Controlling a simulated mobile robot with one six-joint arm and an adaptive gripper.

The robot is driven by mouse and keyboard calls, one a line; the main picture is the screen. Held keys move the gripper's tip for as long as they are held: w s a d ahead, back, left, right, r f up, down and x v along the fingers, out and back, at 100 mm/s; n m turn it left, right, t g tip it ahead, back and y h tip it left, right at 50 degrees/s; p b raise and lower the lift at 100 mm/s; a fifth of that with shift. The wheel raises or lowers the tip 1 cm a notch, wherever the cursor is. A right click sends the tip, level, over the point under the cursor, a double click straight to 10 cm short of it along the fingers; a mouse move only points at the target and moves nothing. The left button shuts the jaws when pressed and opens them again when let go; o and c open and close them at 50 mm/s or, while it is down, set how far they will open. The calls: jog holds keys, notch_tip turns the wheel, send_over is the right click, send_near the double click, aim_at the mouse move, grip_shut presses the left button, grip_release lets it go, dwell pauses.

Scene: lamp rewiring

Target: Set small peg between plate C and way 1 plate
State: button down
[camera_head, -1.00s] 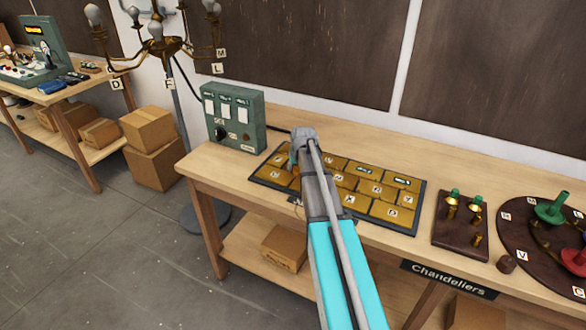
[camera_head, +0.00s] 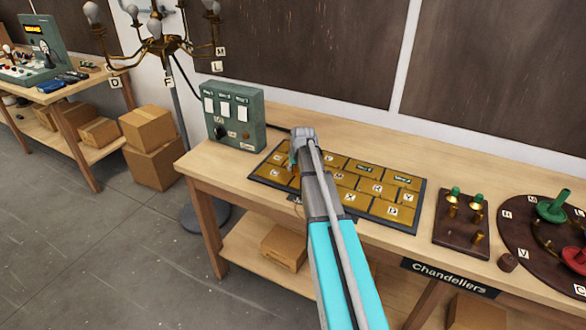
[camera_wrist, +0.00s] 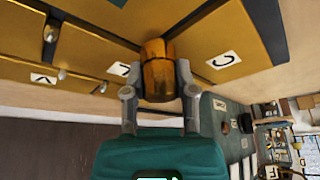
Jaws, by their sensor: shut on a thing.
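My gripper (camera_wrist: 158,88) is shut on a short brass-coloured peg (camera_wrist: 158,72), gripped between its two grey fingers. The peg is over the board of brass plates, near a dark seam; I cannot tell whether it is seated there. A plate label (camera_wrist: 223,60) beside the peg looks like C, tilted in the wrist view. The board (camera_head: 422,205), with a dark frame and lettered plates, lies on the bench. One far plate label (camera_head: 364,169) looks like a way label, too small to read surely.
A green control box (camera_head: 245,119) stands left of the board. A dark block (camera_head: 450,235) with brass and green-topped pegs stands to its right, then a round dark board (camera_head: 515,225). Bare bench top lies behind the board.

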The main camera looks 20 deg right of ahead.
jog(key=shift+f+b, duration=0.3)
jog(key=shift+f, duration=0.05)
jog(key=shift+c, duration=1.7)
grip_release()
jog(key=shift+r, duration=0.15)
